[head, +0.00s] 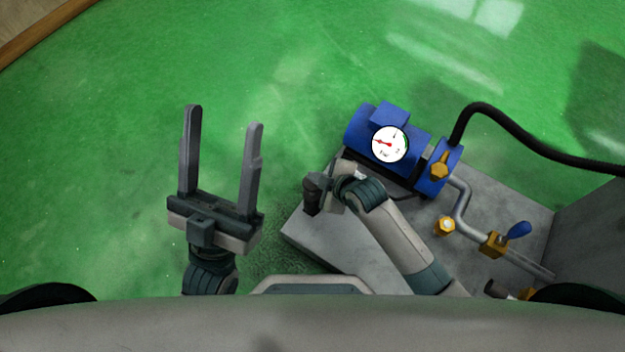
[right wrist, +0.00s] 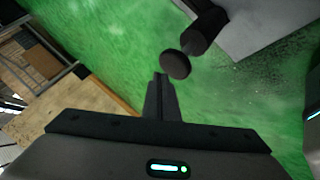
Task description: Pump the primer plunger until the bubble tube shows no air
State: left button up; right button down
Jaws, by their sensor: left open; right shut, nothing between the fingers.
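The primer plunger shows in the right wrist view as a round black knob (right wrist: 177,65) with a dark cylinder (right wrist: 206,30) behind it. My left gripper (head: 223,115) is open and empty above the green floor. I cannot make out the bubble tube or any air in it.
A blue pump motor (head: 375,125) with a white round gauge (head: 390,145) stands behind my right arm. A black hose (head: 520,135), a bent grey pipe (head: 464,205) and a blue-handled brass valve (head: 494,244) are at the right. The floor at the left is clear.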

jog(key=shift+f, duration=0.45)
jog(key=shift+f+b, duration=0.45)
jog(key=shift+f, duration=1.25)
dwell(2.1)
jog(key=shift+d+r, duration=0.1)
jog(key=shift+r, duration=0.05)
jog(key=shift+r+p, duration=1.95)
jog(key=shift+p, duration=0.6)
jog(key=shift+r, duration=0.15)
notch_tip(320, 180, up, 5)
jog(key=p, duration=0.5)
jog(key=shift+p, duration=0.4)
jog(key=shift+s, duration=0.1)
